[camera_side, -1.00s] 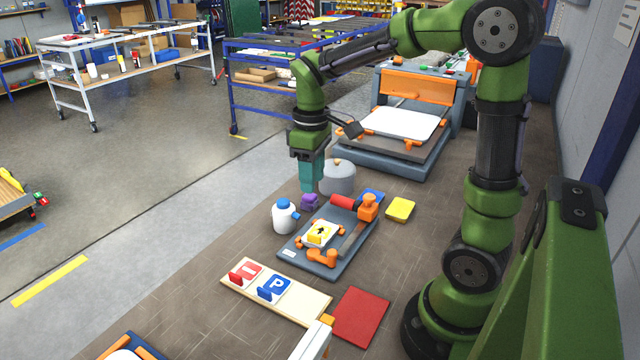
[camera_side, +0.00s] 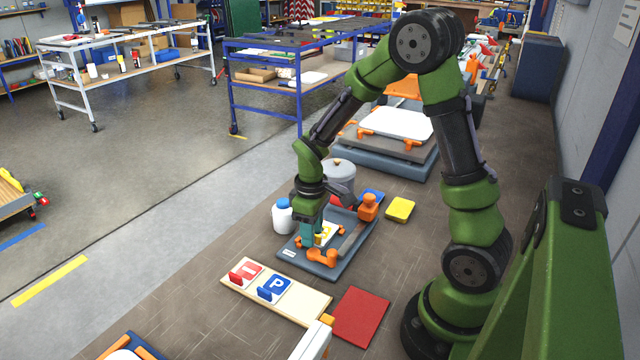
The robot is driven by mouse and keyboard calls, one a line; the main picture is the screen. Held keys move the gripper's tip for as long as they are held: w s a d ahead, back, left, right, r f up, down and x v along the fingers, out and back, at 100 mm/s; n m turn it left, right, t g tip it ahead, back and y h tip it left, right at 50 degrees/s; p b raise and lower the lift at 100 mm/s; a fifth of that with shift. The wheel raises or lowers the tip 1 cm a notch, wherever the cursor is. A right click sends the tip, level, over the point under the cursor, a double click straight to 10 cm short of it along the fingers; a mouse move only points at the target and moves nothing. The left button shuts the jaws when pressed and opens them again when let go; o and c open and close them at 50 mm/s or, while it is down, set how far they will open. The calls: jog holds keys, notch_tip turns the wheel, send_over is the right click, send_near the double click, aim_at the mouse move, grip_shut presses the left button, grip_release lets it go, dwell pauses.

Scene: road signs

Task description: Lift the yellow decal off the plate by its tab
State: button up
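The yellow decal (camera_side: 326,234) lies on the white plate (camera_side: 335,229), which sits on the dark grey tray (camera_side: 335,273). My gripper (camera_side: 308,246) is down at the left side of the plate, beside the decal. The gripper and wrist hide the left part of the plate, most of the decal and any tab. I cannot tell whether the fingers are open or shut, or whether they touch the decal.
Orange clamps (camera_side: 322,258) stand at the tray's front, close to my gripper. An orange-handled tool (camera_side: 369,207) is to the right. A white bottle (camera_side: 282,217) stands left, a grey canister (camera_side: 339,174) behind. A board with red and blue signs (camera_side: 273,290) lies in front.

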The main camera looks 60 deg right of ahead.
jog(key=shift+f, duration=0.3)
grip_shut()
notch_tip(320, 180, up, 14)
jog(key=shift+f, duration=0.2)
dwell(1.0)
